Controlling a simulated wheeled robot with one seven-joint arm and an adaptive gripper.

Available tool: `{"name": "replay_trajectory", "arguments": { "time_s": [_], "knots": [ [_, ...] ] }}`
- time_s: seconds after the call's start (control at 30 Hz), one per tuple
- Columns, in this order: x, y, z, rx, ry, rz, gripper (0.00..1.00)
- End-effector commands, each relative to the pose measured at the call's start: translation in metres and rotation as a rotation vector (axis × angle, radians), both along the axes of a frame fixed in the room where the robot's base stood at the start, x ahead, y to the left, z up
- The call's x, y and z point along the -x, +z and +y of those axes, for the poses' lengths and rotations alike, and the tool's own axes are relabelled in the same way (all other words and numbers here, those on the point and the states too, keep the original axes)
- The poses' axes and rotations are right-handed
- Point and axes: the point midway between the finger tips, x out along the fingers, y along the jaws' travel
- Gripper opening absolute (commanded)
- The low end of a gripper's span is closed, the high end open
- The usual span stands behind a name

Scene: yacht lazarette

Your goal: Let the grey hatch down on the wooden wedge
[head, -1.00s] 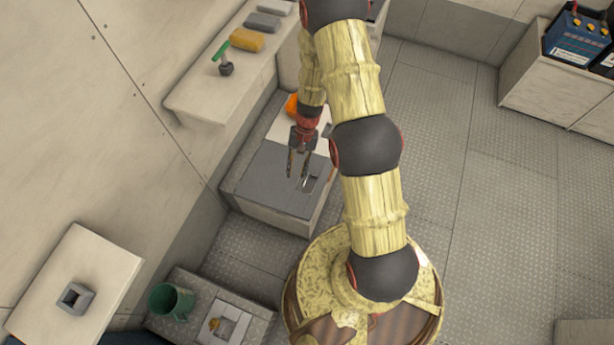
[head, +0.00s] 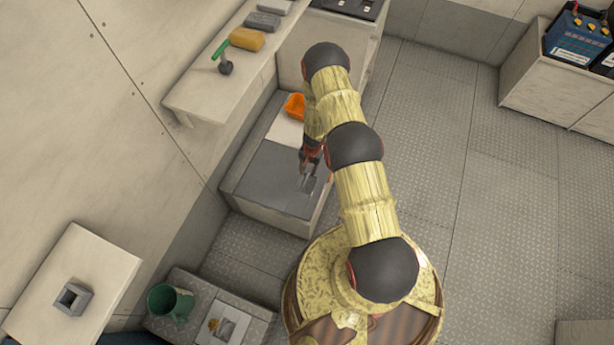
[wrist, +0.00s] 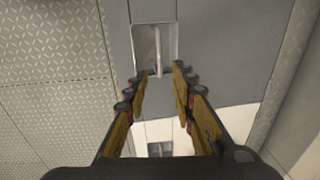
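The grey hatch (head: 272,178) lies flat on top of a low pale locker, and it fills much of the wrist view (wrist: 228,50). A recessed metal pull with a thin bar sits near its edge (wrist: 157,45). I cannot make out a wooden wedge for certain.
An orange object (head: 294,106) lies on the locker's pale far part. A shelf (head: 195,92) behind carries a yellow block (head: 247,39) and a green-handled tool (head: 222,57). The floor at right is clear.

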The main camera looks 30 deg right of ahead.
Motion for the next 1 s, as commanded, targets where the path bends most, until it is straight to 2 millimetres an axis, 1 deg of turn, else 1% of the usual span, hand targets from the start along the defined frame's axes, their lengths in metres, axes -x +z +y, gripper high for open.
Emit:
{"name": "replay_trajectory", "arguments": {
  "time_s": [0.03,0.2,0.4,0.57,0.83,1.0],
  "knots": [
    [0.001,-0.011,0.001,-0.001,0.0,0.002,0.26],
    [-0.001,-0.038,0.003,-0.002,0.0,0.003,0.26],
    [-0.002,-0.059,0.004,-0.002,0.001,0.002,0.26],
    [-0.002,-0.066,0.004,-0.002,0.0,0.003,0.26],
    [-0.003,-0.066,0.004,-0.002,0.0,0.002,0.26],
    [-0.003,-0.066,0.004,-0.002,0.0,0.002,0.16]
  ]
}}
